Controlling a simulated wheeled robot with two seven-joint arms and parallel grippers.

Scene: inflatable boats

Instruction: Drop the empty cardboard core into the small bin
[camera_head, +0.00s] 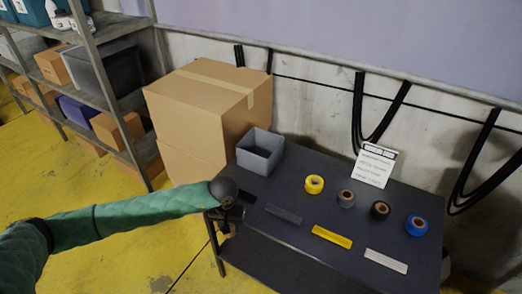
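The small grey open bin (247,159) stands at the back left of the dark table (300,255). A row of tape rolls lies to its right: yellow (306,187), grey (341,204), black (374,215) and blue (412,231). The grey and black rolls show brown cardboard centres. I cannot pick out a separate bare cardboard core. My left gripper (226,222) is dark and small at the table's left edge, in front of the bin and apart from the rolls. Its fingers are too unclear to read. My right gripper is not in view.
Dark (284,214), yellow (332,236) and white (386,261) flat strips lie along the table front. A white sign (375,166) stands behind the rolls. Large cardboard boxes (190,115) are stacked left of the bin. A loaded shelf (112,100) stands farther left.

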